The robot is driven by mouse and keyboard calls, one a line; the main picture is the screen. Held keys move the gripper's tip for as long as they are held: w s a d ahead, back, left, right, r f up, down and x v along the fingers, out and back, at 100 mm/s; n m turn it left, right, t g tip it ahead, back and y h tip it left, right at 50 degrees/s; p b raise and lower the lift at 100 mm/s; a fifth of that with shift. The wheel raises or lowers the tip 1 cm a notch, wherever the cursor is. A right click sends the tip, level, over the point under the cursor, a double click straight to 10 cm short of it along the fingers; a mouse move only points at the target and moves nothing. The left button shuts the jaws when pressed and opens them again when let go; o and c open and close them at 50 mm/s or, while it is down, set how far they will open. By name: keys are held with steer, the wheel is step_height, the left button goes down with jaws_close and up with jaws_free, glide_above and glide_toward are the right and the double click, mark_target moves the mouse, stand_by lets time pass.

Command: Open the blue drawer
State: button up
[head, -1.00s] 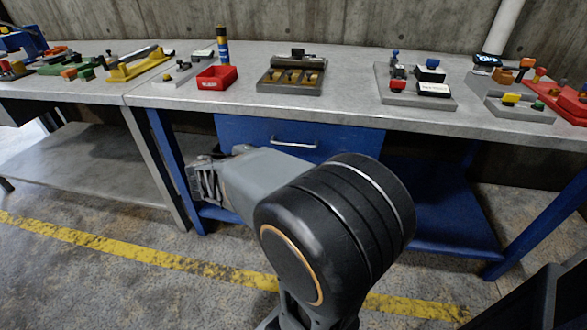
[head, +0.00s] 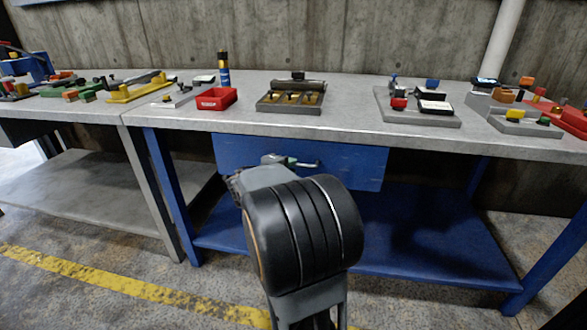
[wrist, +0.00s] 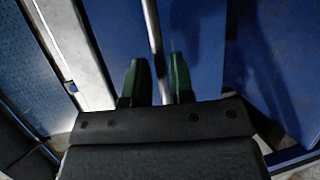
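The blue drawer (head: 350,168) sits under the grey tabletop and looks closed in the head view. Its metal handle (head: 308,165) runs across the upper part of its front, and my arm hides the left end. My gripper (head: 290,161) is at the handle's left part. In the wrist view my gripper (wrist: 158,80) is open, with a dark green fingertip on each side of the handle bar (wrist: 152,25). Small gaps show between the bar and both fingertips. The blue drawer front (wrist: 200,30) fills the view behind the bar.
The grey tabletop (head: 350,131) above holds a red bin (head: 216,99), a dark tray (head: 290,97) and several small fixtures. A blue lower shelf (head: 430,235) lies beneath the drawer. The floor with a yellow line (head: 110,287) is open in front.

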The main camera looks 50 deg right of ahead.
steer(key=shift+x, duration=1.25)
steer(key=shift+c, duration=0.4)
jaws_close()
